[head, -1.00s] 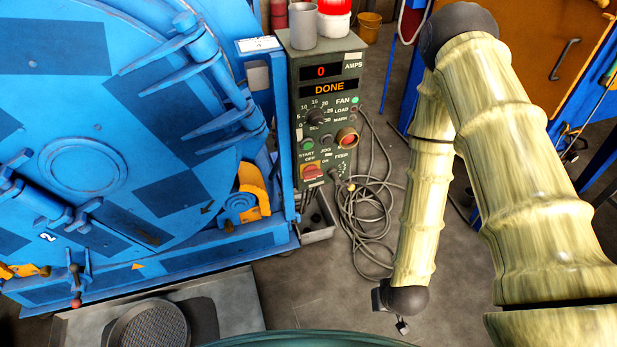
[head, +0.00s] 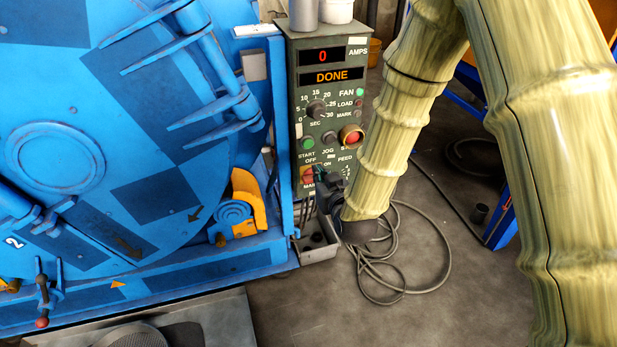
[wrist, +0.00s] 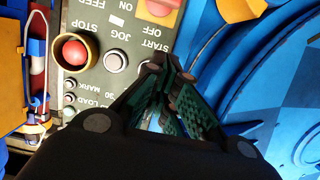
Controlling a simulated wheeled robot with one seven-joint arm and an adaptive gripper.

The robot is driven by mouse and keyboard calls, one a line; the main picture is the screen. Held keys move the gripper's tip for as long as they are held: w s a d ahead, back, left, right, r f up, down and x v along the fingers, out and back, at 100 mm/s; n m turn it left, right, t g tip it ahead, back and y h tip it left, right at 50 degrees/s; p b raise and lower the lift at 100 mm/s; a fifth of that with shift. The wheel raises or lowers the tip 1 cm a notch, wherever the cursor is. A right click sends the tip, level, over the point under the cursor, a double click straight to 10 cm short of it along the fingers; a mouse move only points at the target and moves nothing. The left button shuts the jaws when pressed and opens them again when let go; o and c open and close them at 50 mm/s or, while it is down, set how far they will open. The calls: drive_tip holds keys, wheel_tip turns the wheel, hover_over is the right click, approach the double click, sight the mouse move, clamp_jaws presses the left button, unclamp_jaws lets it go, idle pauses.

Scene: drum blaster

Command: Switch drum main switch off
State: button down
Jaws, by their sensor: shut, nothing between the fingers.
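The drum main switch (head: 308,175) is a red rotary handle on a yellow plate, low on the grey-green control panel (head: 297,75). OFF is printed above it and MAIN below it; my gripper hides its right part in the head view. In the wrist view the switch (wrist: 168,8) shows at the top edge, upside down, beyond the fingertips. My gripper (head: 320,174) is right at the panel's lower part, beside the switch. In the wrist view my gripper (wrist: 163,72) has its fingers together and empty. Whether it touches the handle cannot be told.
A red stop button (head: 352,137) and a green start button (head: 307,143) sit just above the switch. The large blue drum machine (head: 150,130) stands close on the left. Loose grey cables (head: 400,280) lie on the floor below. A small grey tray (head: 318,250) is under the panel.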

drive_tip(key=b+x, duration=0.1)
drive_tip(key=x, duration=0.8)
drive_tip(key=shift+w+f, duration=0.15)
drive_tip(key=f, duration=0.3)
drive_tip(key=shift+w+a+b, duration=0.15)
drive_tip(key=shift+w+b, duration=0.15)
drive_tip(key=shift+f, duration=0.55)
